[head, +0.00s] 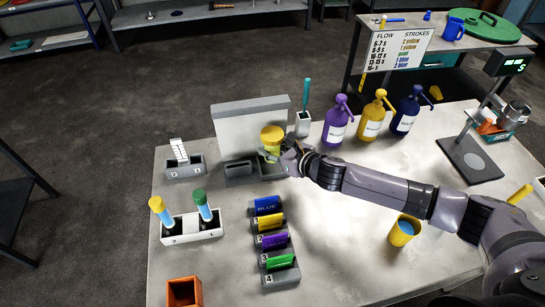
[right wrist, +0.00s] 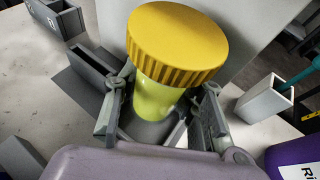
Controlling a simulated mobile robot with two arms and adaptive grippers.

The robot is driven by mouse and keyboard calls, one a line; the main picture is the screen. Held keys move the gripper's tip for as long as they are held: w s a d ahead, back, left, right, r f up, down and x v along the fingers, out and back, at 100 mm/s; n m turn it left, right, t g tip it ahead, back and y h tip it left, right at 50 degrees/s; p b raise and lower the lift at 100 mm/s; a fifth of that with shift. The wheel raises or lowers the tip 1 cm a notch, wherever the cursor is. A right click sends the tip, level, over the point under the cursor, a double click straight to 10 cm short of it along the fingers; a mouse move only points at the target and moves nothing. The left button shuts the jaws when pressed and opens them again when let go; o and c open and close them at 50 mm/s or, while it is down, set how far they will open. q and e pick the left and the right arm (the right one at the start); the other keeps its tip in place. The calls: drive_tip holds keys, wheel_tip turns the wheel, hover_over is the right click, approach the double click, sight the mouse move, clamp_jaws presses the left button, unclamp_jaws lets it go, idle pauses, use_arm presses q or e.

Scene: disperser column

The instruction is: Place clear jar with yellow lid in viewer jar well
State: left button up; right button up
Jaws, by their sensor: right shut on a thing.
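The clear jar with a yellow lid (head: 271,137) holds yellow-green contents. It also shows in the right wrist view (right wrist: 155,97), upright or slightly tilted, lid up. My right gripper (head: 277,153) is shut around its body, with one finger on each side. The jar is in front of the viewer's pale upright panel (head: 235,130), above or at the right well (head: 270,174). The left well (head: 238,168) looks empty. The gripper hides the jar's base, so I cannot tell whether it rests in the well. My left gripper is not in view.
A white cup with a teal stick (head: 303,124) stands right of the viewer. Purple (head: 338,120), yellow (head: 373,120) and blue (head: 406,115) pump bottles stand behind my arm.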

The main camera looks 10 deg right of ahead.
drive_tip(key=shift+f, duration=2)
drive_tip(key=shift+f, duration=0.1)
drive_tip(key=o, duration=1.2)
drive_tip(key=shift+r, duration=0.25)
drive_tip(key=b+v, duration=0.1)
drive_tip(key=v, duration=1)
drive_tip(key=shift+f+b, duration=0.15)
drive_tip(key=shift+b, duration=0.2)
drive_tip(key=shift+s+d+r, duration=0.2)
drive_tip(key=shift+s+r, duration=0.1)
drive_tip(key=shift+s, duration=0.15)
